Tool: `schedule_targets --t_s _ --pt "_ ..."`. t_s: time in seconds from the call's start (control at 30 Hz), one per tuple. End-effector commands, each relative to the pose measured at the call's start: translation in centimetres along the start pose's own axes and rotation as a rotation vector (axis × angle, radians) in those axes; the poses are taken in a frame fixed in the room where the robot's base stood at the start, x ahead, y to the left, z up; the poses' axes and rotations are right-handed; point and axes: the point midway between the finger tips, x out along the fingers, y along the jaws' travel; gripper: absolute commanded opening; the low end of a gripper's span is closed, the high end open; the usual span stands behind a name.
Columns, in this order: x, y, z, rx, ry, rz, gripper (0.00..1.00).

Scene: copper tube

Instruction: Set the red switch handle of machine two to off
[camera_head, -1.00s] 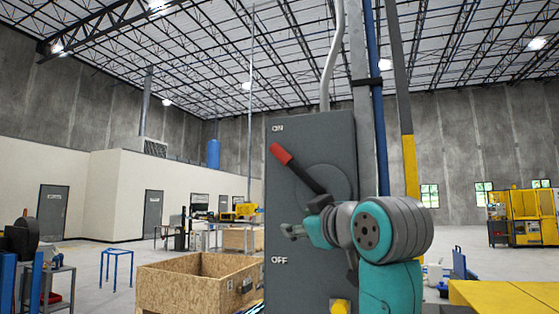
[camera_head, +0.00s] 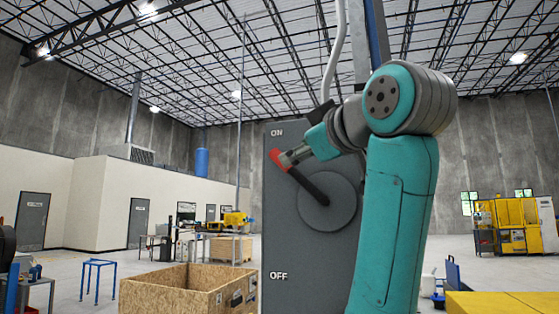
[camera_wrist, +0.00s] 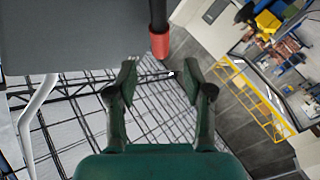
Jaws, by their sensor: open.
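The switch handle is a black lever with a red grip (camera_head: 277,158), on a round plate (camera_head: 329,202) of a grey switch box (camera_head: 287,235). It points up and left, toward the ON label (camera_head: 277,133); the OFF label (camera_head: 278,276) is below. My gripper (camera_head: 285,157) is at the red end in the head view and partly covers it. In the wrist view my gripper (camera_wrist: 159,68) is open and empty. The red grip (camera_wrist: 160,46) hangs from above, its tip about level with the fingertips, between them with space on both sides.
A grey conduit (camera_head: 332,60) runs up behind the switch box. A wooden crate (camera_head: 175,296) stands at lower left and a yellow surface (camera_head: 490,304) at lower right. The space left of the switch box at handle height is clear.

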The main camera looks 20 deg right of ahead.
Motion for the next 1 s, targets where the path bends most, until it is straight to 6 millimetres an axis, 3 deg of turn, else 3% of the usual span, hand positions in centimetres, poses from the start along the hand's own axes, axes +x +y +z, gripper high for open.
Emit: schedule_targets --t_s 0.2,0.43,0.6,0.9,0.93,1.0 --pt "4.0 -0.1 0.0 0.001 -0.001 -0.002 0.52" --pt "7.3 -0.1 0.0 0.001 -0.001 -0.002 0.52" --pt "8.4 0.0 0.0 0.0 0.0 0.0 0.52" --pt "8.7 0.0 0.0 0.0 0.001 0.0 0.52" --pt "8.7 0.0 0.0 0.0 0.001 0.0 0.49" --pt "8.7 0.0 0.0 0.0 0.001 0.0 0.32"
